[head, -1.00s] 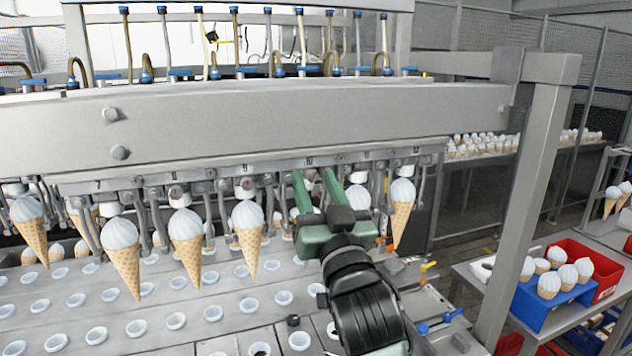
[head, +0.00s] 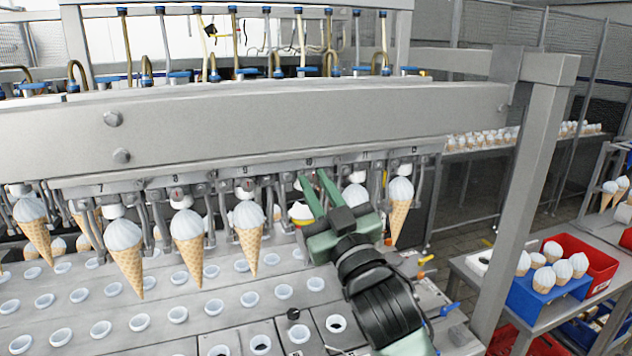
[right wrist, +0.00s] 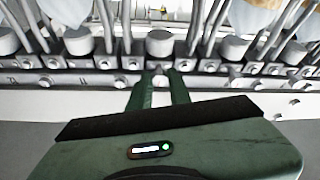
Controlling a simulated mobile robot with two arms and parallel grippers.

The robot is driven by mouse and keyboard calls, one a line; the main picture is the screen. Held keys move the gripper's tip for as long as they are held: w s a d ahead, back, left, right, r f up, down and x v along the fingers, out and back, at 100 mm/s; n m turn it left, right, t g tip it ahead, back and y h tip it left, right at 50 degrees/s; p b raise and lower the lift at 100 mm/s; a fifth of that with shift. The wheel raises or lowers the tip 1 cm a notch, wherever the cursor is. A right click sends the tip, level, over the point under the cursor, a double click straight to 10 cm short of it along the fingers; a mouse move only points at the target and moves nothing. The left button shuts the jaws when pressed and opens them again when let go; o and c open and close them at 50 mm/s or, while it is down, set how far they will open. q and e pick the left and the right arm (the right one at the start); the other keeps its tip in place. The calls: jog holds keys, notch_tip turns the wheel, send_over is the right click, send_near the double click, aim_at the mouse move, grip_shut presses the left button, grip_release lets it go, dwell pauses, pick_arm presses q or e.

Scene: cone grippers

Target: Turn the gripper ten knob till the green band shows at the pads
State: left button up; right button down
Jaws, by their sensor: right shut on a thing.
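My right gripper (head: 314,174), with green fingers, reaches up to the numbered rail (head: 220,172) under the big grey beam. In the right wrist view its fingertips (right wrist: 158,76) are close together on a small pale knob (right wrist: 160,81) on the rail. The knob is mostly hidden between the fingers, and its number cannot be read for sure. No green band is visible at the pads. My left gripper is not in view.
Ice cream cones (head: 247,230) hang in a row on both sides of my right arm. A white piece with yellow and red bands (head: 301,212) shows just left of the gripper. A tray with cup holes (head: 225,325) lies below. A post (head: 525,190) stands at right.

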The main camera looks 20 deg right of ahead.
jog(key=c, duration=1.3)
grip_release()
jog(key=shift+s, duration=0.1)
jog(key=shift+s+f, duration=0.25)
jog(key=b+v, duration=0.3)
jog(key=v, duration=0.4)
jog(key=shift+b, duration=0.3)
jog(key=shift+r, duration=0.1)
